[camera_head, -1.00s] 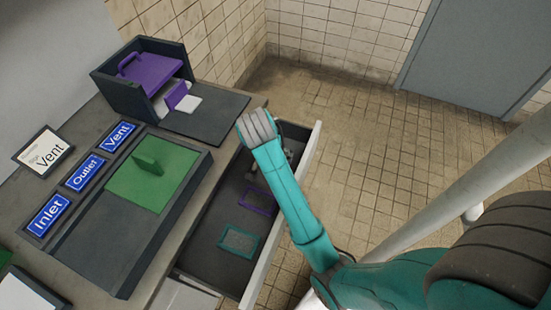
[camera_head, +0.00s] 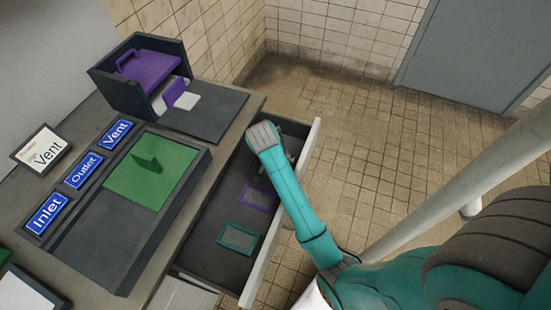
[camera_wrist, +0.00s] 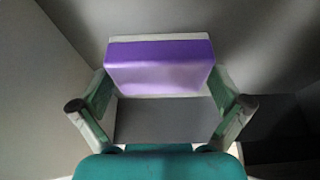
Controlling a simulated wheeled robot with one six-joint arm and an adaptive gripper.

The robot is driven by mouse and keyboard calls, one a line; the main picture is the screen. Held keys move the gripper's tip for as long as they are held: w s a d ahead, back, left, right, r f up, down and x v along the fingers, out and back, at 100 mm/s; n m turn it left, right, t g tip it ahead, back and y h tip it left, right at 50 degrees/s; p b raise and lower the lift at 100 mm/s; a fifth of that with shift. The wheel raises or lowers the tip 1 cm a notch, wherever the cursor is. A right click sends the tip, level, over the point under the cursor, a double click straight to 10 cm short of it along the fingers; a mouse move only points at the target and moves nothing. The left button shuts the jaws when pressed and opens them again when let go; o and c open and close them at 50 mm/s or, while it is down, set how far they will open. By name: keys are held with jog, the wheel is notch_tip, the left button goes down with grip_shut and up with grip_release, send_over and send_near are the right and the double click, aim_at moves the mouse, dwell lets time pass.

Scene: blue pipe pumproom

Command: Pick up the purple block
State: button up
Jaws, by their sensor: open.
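A purple block (camera_wrist: 160,66) with a pale edge shows in the upper middle of the wrist view, with a grey face below it. My gripper (camera_wrist: 160,108) is open, with one finger to each side below the purple part; nothing is clasped. In the head view, my gripper (camera_head: 289,152) is mostly hidden behind my arm's end, over the open drawer (camera_head: 213,222). A purple upright piece (camera_head: 175,93) also stands on a white plate by the dark box at the back left. I cannot tell whether it is the block in the wrist view.
The drawer holds a purple frame outline (camera_head: 258,197) and a teal one (camera_head: 239,238). A green plate with an upright tab (camera_head: 148,163) lies on the bench tray. The dark box (camera_head: 120,93) has a purple handled part (camera_head: 150,68). A pale pipe (camera_head: 460,180) runs at right.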

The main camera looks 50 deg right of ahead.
jog(key=shift+f, duration=0.2)
jog(key=c, duration=0.9)
jog(key=shift+o, duration=0.2)
jog(key=shift+r, duration=0.15)
notch_tip(320, 180, up, 10)
jog(key=shift+f, duration=0.1)
jog(key=o, duration=0.7)
jog(key=shift+c, duration=0.2)
jog(key=c, duration=0.5)
